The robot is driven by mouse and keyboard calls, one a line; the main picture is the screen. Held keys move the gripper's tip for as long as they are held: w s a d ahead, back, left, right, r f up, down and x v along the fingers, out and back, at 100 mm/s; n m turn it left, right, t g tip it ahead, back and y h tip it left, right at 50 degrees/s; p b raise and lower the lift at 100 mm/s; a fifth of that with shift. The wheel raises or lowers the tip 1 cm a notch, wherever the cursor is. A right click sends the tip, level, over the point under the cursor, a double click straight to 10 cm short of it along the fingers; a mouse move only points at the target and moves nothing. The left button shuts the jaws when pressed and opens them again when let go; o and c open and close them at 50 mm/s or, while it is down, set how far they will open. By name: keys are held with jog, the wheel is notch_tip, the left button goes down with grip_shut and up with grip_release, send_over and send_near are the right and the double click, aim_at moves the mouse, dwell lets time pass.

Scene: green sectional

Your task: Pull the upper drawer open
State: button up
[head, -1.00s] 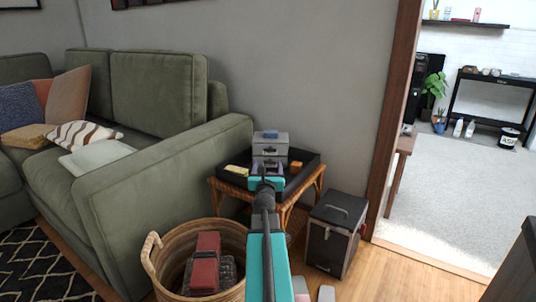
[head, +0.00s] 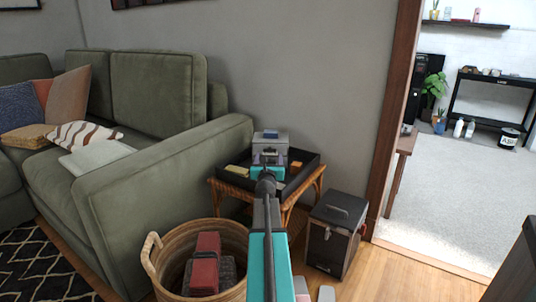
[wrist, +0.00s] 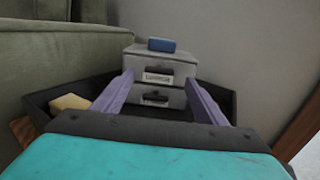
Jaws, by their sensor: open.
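A small grey drawer box (head: 270,144) stands on a black tray on the side table, in front of the wall. In the wrist view its upper drawer shows a pale-framed handle (wrist: 158,77), and the lower drawer has a dark handle (wrist: 155,99). A blue block (wrist: 161,45) lies on top of the box. My gripper (wrist: 159,79) is open, with its two purple fingers apart on either side of the drawer fronts. Nothing is between the fingers. In the head view my arm and teal gripper body hide the lower part of the box and the fingers.
The black tray (head: 306,171) also holds a yellow block (wrist: 70,102) at left and an orange block (head: 296,164) at right. A green sofa (head: 165,185) is at left. A wicker basket (head: 154,262) and a black case (head: 336,228) stand on the floor.

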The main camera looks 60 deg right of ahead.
aim_at(270, 150)
jog(key=shift+x, duration=3.05)
jog(key=c, duration=1.5)
jog(key=shift+b+v, duration=0.4)
jog(key=shift+v, duration=3.65)
jog(key=o, duration=1.5)
